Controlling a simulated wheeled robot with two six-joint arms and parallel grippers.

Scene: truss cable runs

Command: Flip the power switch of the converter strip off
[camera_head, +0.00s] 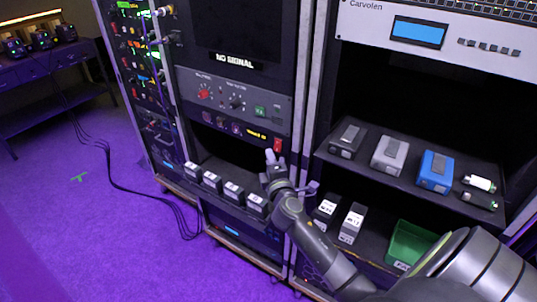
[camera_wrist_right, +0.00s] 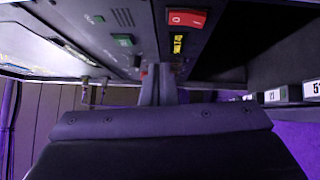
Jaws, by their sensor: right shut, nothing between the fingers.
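A dark strip (camera_head: 217,124) with small round connectors, a yellow label and a red rocker switch (camera_head: 277,145) at its right end sits in the middle rack. In the right wrist view the red switch (camera_wrist_right: 187,18) shows large at the top, with light marks on its face; I cannot tell which side is pressed. The yellow label (camera_wrist_right: 178,43) is next to it. My right gripper (camera_head: 270,155) is shut and empty, just below and left of the switch in the head view. Its fingers (camera_wrist_right: 158,85) appear apart from the switch. My left gripper is not in view.
Several black boxes with white labels (camera_head: 232,190) stand in the bay below. On the right are a shelf with a grey box (camera_head: 390,155) and a blue box (camera_head: 435,170), and a green bin (camera_head: 408,243) lower down. Cables (camera_head: 125,188) lie on the purple floor at left.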

